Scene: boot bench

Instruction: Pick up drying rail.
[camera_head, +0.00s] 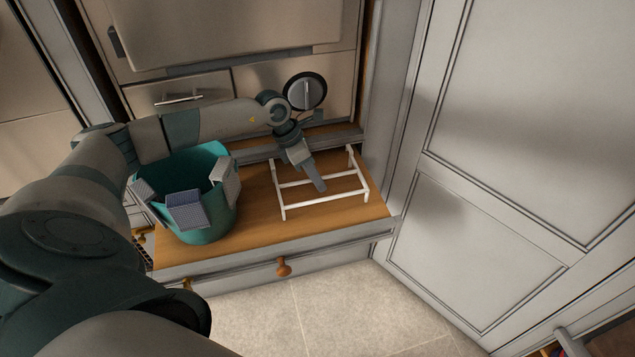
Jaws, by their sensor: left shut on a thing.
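The drying rail (337,201) is a white frame of thin bars with short upright ends. It stands on the right part of the wooden bench top (258,227). My left arm reaches in from the left, over the teal bucket. My left gripper (318,184) points down at the middle of the rail and is shut on it. The gripper covers part of the rail's bars, so the exact grip point is hidden. I cannot tell whether the rail's feet still touch the wood. My right gripper is not in view.
A teal bucket (215,224) with grey pads hanging on its rim stands on the bench left of the rail. A grey panelled door (480,240) rises close to the right. Cabinet fronts (200,98) stand behind. The tiled floor (330,308) in front is clear.

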